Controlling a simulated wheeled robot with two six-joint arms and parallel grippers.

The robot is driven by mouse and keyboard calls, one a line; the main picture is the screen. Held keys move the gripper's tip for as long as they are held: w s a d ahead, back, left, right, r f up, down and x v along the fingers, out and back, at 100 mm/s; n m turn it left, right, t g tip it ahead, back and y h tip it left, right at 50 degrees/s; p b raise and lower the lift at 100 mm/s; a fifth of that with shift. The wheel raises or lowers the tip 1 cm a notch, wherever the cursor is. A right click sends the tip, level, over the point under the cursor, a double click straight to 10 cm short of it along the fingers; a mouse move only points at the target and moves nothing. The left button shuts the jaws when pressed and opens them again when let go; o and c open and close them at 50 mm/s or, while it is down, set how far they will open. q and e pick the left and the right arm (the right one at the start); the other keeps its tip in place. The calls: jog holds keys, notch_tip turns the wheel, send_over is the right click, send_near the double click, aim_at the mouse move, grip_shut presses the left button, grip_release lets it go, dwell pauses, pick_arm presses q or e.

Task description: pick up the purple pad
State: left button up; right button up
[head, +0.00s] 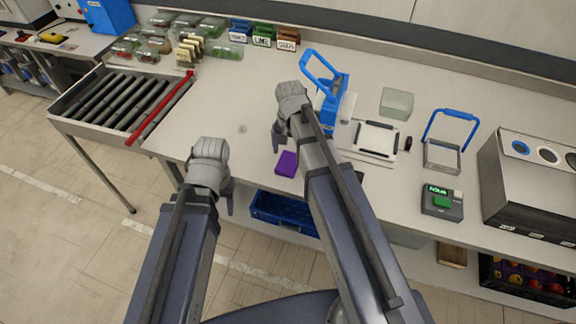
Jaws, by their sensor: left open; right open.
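The purple pad (287,164) lies flat on the grey table, near its front edge. My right gripper (277,138) is over the table, just above and to the left of the pad in the picture, and is open and empty. My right forearm passes close along the pad's right side. My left gripper (229,203) is open and empty at the table's front edge, to the left of and below the pad in the picture.
A blue-handled device (324,75), a white frame (375,139) and a translucent block (396,103) stand right of my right arm. A roller conveyor (118,100) with a red bar is at left. A blue crate (284,211) sits below the tabletop. The table left of the pad is mostly clear.

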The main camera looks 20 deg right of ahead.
aim_at(288, 161)
jog(key=shift+a+f+b, duration=0.2)
jog(key=shift+f+b, duration=2.35)
jog(key=shift+f, duration=0.05)
jog(key=shift+r, duration=0.1)
jog(key=c, duration=1.3)
notch_tip(288, 161, up, 10)
jog(key=p, duration=1)
